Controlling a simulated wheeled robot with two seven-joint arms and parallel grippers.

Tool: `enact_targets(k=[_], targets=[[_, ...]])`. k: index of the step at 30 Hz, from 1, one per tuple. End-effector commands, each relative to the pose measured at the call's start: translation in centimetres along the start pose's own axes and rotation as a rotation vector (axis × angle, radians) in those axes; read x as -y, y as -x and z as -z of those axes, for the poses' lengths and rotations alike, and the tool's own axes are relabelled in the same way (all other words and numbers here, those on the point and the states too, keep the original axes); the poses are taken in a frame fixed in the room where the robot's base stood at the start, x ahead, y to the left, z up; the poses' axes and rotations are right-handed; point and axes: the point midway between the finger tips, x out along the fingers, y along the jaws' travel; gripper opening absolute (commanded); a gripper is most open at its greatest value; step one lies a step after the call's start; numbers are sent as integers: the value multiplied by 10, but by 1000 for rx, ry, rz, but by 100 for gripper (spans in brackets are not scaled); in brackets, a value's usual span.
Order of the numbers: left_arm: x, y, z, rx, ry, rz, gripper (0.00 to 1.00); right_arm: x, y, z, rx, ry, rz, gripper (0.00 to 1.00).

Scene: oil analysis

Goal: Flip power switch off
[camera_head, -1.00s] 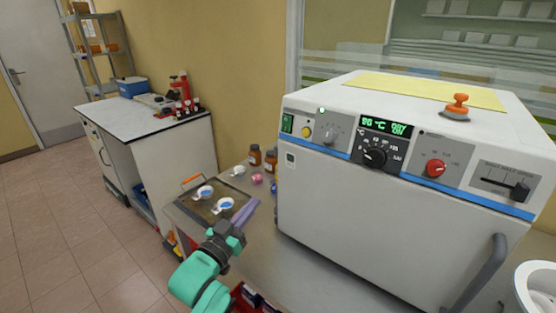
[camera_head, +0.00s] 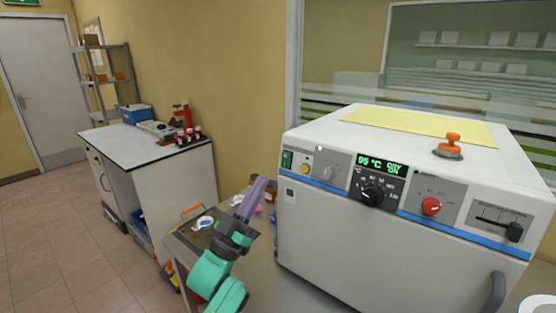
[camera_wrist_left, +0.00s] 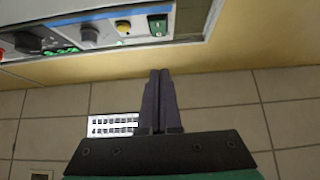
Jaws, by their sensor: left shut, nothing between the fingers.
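A white analysis machine (camera_head: 380,245) stands on the bench at right, its green display lit. Its green power switch (camera_head: 287,160) is at the far left end of the front panel, beside a yellow button (camera_head: 305,168). The switch also shows near the top of the left wrist view (camera_wrist_left: 158,25), upside down to me. My left gripper (camera_head: 260,184) is shut and empty, its fingers pointing up, left of the machine and a little below the switch. In the wrist view the fingertips (camera_wrist_left: 160,72) lie below the switch, apart from it. My right gripper is not in view.
A tray (camera_head: 196,238) with small dishes and brown bottles sits on the bench left of the machine, partly behind my left arm. A white-topped cabinet (camera_head: 140,155) stands further left. The panel also carries knobs and a slider (camera_head: 512,232).

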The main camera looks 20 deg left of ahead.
Motion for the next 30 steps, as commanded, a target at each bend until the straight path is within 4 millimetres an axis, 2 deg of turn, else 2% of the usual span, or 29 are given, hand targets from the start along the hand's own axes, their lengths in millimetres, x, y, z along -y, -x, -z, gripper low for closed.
enact_targets(k=[1, 6, 10, 15, 24, 28, 30], targets=[[0, -16, 6, -3, 1, 1, 0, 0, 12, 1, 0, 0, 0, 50], [0, -53, 5, -1, 0, 1, 0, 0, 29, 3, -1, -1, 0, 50], [0, -67, -15, 2, 0, 1, 0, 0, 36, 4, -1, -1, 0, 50], [0, -74, -27, 0, 1, 1, 0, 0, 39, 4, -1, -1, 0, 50], [0, -74, -29, 0, 0, 1, 0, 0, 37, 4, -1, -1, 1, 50], [0, -76, -36, -1, 0, 0, 0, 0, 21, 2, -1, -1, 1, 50], [0, -80, -32, 1, 0, 1, 0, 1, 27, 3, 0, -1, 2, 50]])
